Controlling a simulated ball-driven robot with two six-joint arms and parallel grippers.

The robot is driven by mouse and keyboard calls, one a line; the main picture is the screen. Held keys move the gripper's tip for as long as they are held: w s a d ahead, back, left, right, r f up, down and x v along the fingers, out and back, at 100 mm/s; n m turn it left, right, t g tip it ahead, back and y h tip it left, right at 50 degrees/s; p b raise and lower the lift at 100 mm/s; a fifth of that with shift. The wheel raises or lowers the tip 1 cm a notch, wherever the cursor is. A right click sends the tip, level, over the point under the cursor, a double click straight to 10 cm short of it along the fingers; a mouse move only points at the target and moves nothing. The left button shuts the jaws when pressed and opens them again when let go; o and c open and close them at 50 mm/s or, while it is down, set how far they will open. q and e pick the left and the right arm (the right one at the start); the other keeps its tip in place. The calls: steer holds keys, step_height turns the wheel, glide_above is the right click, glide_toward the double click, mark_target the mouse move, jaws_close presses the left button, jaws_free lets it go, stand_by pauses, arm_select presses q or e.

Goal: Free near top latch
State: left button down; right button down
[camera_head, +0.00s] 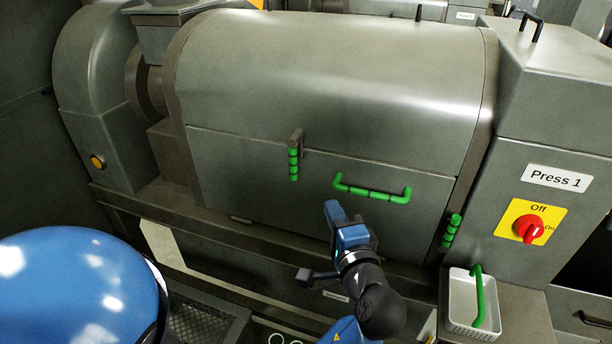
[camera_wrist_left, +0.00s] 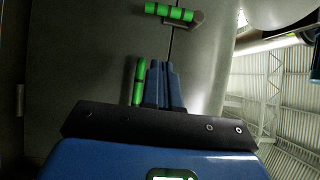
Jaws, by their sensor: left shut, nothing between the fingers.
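The press cover (camera_head: 330,85) is a grey rounded hood above a flat front panel (camera_head: 250,180). A latch with a green ribbed grip (camera_head: 294,165) hangs down from a grey bracket at the seam, left of centre. It also shows at the top of the left wrist view (camera_wrist_left: 172,13). A second green latch (camera_head: 451,231) is at the panel's right edge. I cannot tell which one the task names. My left gripper (camera_head: 332,208) is shut and empty, below and right of the first latch, apart from it; its blue fingers (camera_wrist_left: 165,64) show together in the left wrist view.
A green bar handle (camera_head: 372,192) crosses the panel close to the gripper; it also shows beside the fingers (camera_wrist_left: 138,82). A white basket (camera_head: 462,315) with a green handle stands at lower right. A red switch (camera_head: 528,228) is on the right cabinet.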

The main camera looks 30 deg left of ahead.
stand_by(0.3)
arm_select(q)
steer(key=p, duration=0.5)
glide_toward(296, 157)
steer(key=shift+w+a+f, duration=1.5)
steer(key=shift+w+a, duration=0.6)
steer(key=shift+w, duration=0.55)
